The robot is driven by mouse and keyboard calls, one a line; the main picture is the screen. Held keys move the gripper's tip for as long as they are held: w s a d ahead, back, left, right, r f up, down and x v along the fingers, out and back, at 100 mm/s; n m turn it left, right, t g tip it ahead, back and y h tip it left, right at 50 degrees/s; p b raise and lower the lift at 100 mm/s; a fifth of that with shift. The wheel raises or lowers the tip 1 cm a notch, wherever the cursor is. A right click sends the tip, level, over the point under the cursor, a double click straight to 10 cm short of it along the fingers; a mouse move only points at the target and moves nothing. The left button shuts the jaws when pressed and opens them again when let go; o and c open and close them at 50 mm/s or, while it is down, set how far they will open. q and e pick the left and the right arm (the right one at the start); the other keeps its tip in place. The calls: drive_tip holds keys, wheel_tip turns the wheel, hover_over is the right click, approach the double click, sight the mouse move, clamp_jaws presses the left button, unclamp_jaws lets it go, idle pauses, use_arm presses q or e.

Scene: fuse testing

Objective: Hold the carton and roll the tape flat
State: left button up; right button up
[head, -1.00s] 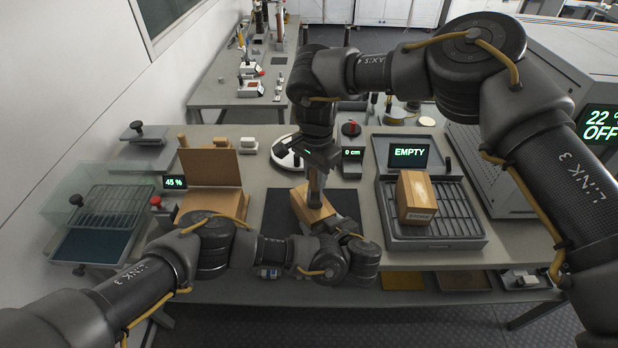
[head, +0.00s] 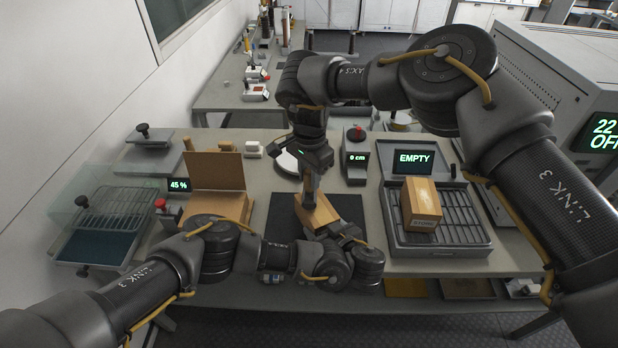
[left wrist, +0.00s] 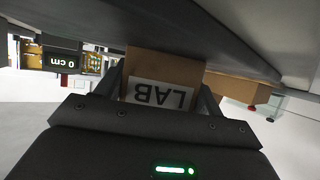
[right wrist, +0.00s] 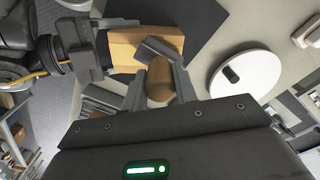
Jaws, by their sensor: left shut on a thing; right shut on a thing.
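The brown carton (head: 323,216) lies on the dark mat in the middle of the bench. My left gripper (head: 345,238) is shut on its near end; in the left wrist view the carton's label (left wrist: 160,94), reading "LAB" upside down, shows between the fingers. My right gripper (head: 311,178) is above the carton's far part, shut on the brown rounded handle (right wrist: 159,80) of a hand roller. The roller's grey head (right wrist: 160,50) is at the carton's top in the right wrist view; whether it presses there I cannot tell. No tape can be made out.
A tray with bars (head: 440,240) on the right holds another carton (head: 421,203), near a screen (head: 413,163) reading "EMPTY". An open brown box (head: 216,204) stands at left. A white disc (right wrist: 246,86) and a "0 cm" display (head: 357,158) stand behind the mat.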

use_arm(q)
drive_tip(key=shift+f, duration=0.15)
use_arm(e)
drive_tip(key=shift+w+d, duration=0.3)
drive_tip(key=shift+d, duration=0.3)
drive_tip(key=shift+w+d, duration=0.3)
drive_tip(key=shift+d, duration=0.3)
drive_tip(key=shift+w+d+r, duration=0.1)
drive_tip(key=shift+d, duration=0.05)
wheel_tip(320, 180, up, 8)
use_arm(q)
drive_tip(key=o, duration=1.2)
drive_tip(key=shift+w, duration=0.15)
use_arm(e)
drive_tip(key=shift+w, duration=0.15)
